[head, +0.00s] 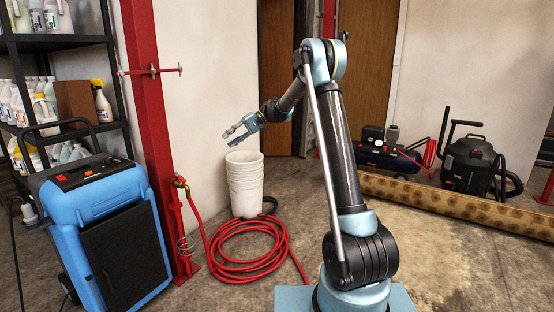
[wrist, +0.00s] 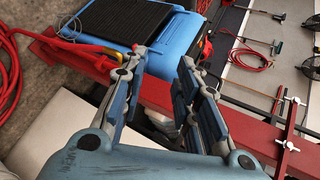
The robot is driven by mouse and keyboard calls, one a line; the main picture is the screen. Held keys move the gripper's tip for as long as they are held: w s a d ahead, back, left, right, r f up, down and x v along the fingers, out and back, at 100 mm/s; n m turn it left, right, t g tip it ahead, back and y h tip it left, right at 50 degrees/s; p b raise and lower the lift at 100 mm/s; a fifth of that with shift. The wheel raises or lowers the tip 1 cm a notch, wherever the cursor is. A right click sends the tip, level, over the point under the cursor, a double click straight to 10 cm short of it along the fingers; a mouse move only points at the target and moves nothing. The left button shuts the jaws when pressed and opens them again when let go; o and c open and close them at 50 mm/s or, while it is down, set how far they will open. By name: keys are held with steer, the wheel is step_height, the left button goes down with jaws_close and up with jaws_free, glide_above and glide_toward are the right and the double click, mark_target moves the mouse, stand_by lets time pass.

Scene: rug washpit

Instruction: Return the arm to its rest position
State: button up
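My arm rises from its base at the lower right of the head view, bends at a high elbow and reaches left. My gripper (head: 232,135) is at its end, in the air above the stack of white buckets (head: 244,185) and pointing left. In the wrist view my gripper (wrist: 160,65) shows two fingers spread apart with nothing between them. It is open and empty, and touches nothing that I can see.
A blue machine (head: 105,235) and a red post (head: 150,130) stand to the left. A red hose (head: 245,262) lies coiled on the floor. A rolled rug (head: 450,203), a compressor (head: 385,155) and a black vacuum (head: 470,165) are at the right. The floor at the lower right is clear.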

steer(key=s+d+r+m+t+h, duration=0.25)
steer(key=s+d+t+h, duration=0.25)
steer(key=s+d, duration=1.65)
steer(key=s+d+f+t+h, duration=0.1)
steer(key=s+d+f+h, duration=0.1)
steer(key=s+d+f, duration=0.3)
steer(key=s+d+f+m+h, duration=0.1)
steer(key=s+d+f+h, duration=0.1)
steer(key=s+d+f, duration=0.4)
steer(key=s+d+f+t+h, duration=0.1)
steer(key=s+d+f, duration=0.4)
steer(key=s, duration=0.8)
steer(key=shift+s+d+f+t+h, duration=0.3)
steer(key=shift+s+d+f+h, duration=0.15)
steer(key=shift+d, duration=0.6)
steer(key=shift+m, duration=0.25)
